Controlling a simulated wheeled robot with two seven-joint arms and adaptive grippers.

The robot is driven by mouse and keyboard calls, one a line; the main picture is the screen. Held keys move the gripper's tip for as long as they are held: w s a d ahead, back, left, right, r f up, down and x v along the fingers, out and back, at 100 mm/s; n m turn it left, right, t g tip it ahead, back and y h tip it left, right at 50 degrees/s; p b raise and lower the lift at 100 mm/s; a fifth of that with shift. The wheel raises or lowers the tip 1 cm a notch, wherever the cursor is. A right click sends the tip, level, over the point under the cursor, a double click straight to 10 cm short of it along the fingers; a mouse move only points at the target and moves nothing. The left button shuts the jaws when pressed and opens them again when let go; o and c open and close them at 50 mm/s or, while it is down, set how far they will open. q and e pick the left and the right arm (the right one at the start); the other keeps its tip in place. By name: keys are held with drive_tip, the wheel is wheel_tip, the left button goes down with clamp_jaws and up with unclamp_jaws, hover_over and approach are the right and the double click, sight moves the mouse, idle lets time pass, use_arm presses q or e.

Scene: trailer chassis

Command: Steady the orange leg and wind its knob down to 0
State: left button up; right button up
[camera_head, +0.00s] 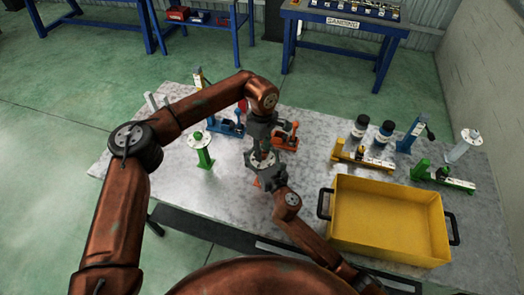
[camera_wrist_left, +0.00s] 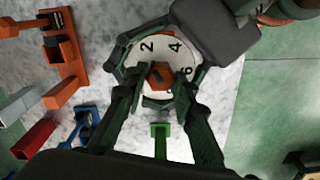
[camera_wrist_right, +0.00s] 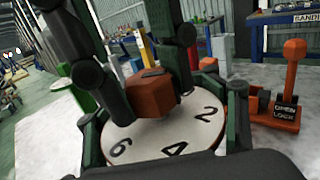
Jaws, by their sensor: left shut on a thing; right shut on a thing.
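The orange leg (camera_head: 257,183) stands upright near the table's front edge, mostly hidden by my grippers. Its round white dial (camera_wrist_left: 177,62) shows 2, 4 and 6 in the left wrist view; I cannot see the 0. The orange knob (camera_wrist_left: 160,76) sits at the dial's centre. My left gripper (camera_head: 262,148) comes from above, its fingers shut on the knob; the right wrist view shows the knob (camera_wrist_right: 151,95) between them. My right gripper (camera_wrist_right: 165,128) is shut around the leg's head, with its fingers at both sides of the dial (camera_wrist_right: 170,140).
An orange clamp block (camera_head: 287,137) marked OPEN and LOCK stands close behind. A green leg (camera_head: 202,148) and a blue block (camera_head: 228,127) are at the left. A yellow crate (camera_head: 390,185) takes up the right front. Jars (camera_head: 361,127) and more blocks stand behind it.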

use_arm(q)
drive_tip(key=n, duration=0.6)
drive_tip(key=shift+w+d+r, duration=0.1)
drive_tip(key=shift+w, duration=0.05)
drive_tip(key=n, duration=0.4)
drive_tip(key=shift+w+r+n, duration=0.1)
drive_tip(key=shift+n, duration=0.8)
drive_tip(key=o, duration=0.9)
drive_tip(key=shift+c, duration=0.2)
drive_tip(key=o, duration=0.3)
drive_tip(key=shift+s, duration=0.2)
